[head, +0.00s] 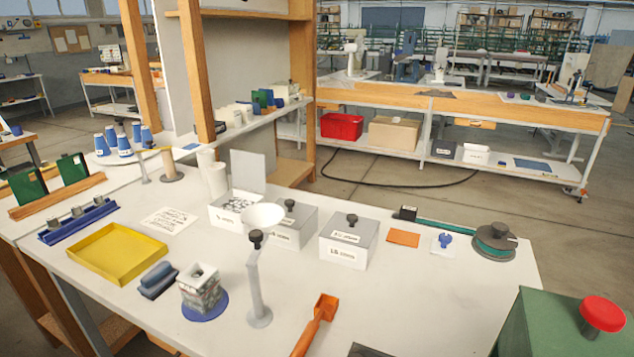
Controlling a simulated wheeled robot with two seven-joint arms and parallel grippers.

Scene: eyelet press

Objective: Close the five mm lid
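Three small white boxes with labels stand in a row mid-table. The left box (226,213) has its lid (248,168) standing upright at the back, and small pale pieces show inside. The middle box (293,229) and the right box (347,243) have their lids down, each with a black knob on top. The label print is too small to read surely, so I cannot tell from it which box is the five mm one. A white funnel-like bowl (263,215) partly hides the left and middle boxes. Neither of my grippers shows in the head view.
A grey post (257,290) with a black knob stands in front of the boxes. A yellow tray (117,252), a patterned block on a blue disc (205,308) and an orange tool (316,322) lie nearby. A green box with a red button (603,313) fills the right corner.

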